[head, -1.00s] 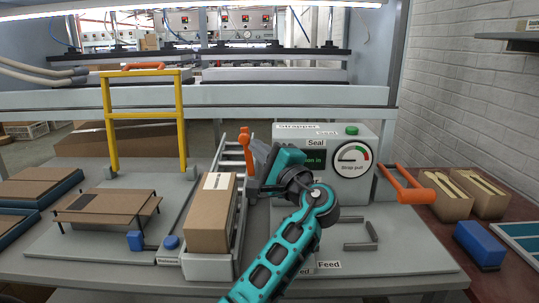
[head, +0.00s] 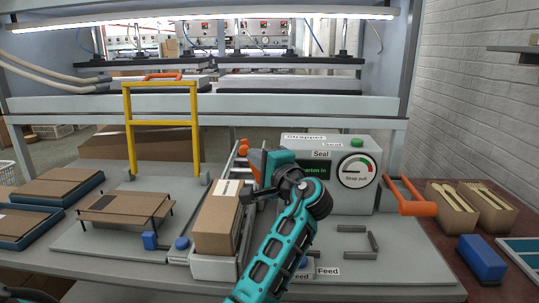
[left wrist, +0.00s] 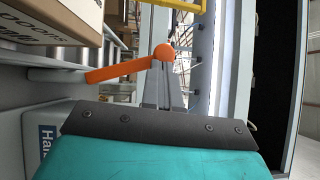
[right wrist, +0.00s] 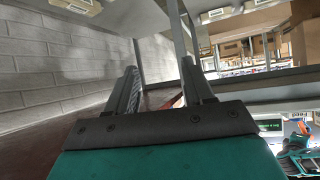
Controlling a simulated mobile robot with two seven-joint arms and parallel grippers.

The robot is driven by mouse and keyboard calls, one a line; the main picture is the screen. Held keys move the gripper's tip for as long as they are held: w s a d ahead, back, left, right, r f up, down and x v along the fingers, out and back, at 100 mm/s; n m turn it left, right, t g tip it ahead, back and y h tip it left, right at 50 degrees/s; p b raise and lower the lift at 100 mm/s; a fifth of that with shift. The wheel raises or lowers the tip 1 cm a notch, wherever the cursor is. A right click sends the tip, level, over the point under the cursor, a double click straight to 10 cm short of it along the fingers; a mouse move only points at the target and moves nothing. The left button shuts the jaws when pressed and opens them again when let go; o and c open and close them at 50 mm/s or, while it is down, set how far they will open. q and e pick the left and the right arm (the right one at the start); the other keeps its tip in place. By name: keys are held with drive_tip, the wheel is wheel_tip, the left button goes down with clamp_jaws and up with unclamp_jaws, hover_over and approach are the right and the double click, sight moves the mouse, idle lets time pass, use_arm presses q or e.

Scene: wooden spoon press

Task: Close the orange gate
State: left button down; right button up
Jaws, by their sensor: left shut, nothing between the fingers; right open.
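The orange gate (left wrist: 120,69) is a bar with a round knob at its end. In the left wrist view the bar runs left from the knob, which sits right at my fingertips. In the head view the gate's orange end (head: 243,146) shows behind the carton, partly covered by my left gripper (head: 254,180). My left gripper also shows in the left wrist view (left wrist: 165,70), shut with nothing between the fingers. I cannot tell whether it touches the knob. My right gripper (right wrist: 160,82) is open and empty, seen only in the right wrist view.
A brown carton (head: 216,220) stands in the lane left of my left gripper. The grey strapper (head: 323,160) stands behind my left arm, with an orange handle (head: 412,207) at its right. A yellow frame (head: 162,123) stands at the left. Spoon boxes (head: 452,208) lie far right.

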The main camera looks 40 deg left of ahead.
use_arm(q)
drive_tip(key=a+n+h+p, duration=0.1)
drive_tip(key=p, duration=0.1)
drive_tip(key=s+a+n+h+p, duration=0.2)
drive_tip(key=n+p, duration=0.1)
drive_tip(key=shift+s+a+f+g+p, duration=0.1)
drive_tip(key=shift+a+f+g+p, duration=0.1)
drive_tip(key=shift+a+g+p, duration=0.15)
drive_tip(key=shift+s+a+f+n+h+p, duration=0.2)
drive_tip(key=shift+n+h+p, duration=0.1)
drive_tip(key=shift+p, duration=0.15)
drive_tip(key=shift+s+a+f+n+h+p, duration=0.25)
drive_tip(key=shift+a+f+n+h+p, duration=0.3)
drive_tip(key=shift+p, duration=0.45)
drive_tip(key=shift+s+a+f+n+h+p, duration=0.2)
drive_tip(key=shift+f+n+h+p, duration=0.2)
drive_tip(key=shift+p, duration=0.15)
use_arm(e)
wheel_tip(320, 180, up, 7)
drive_tip(key=s+d, duration=0.1)
drive_tip(key=d, duration=0.1)
drive_tip(key=shift+d+h, duration=0.2)
drive_tip(key=shift+h, duration=0.1)
drive_tip(key=shift+s, duration=0.1)
drive_tip(key=shift+f, duration=0.1)
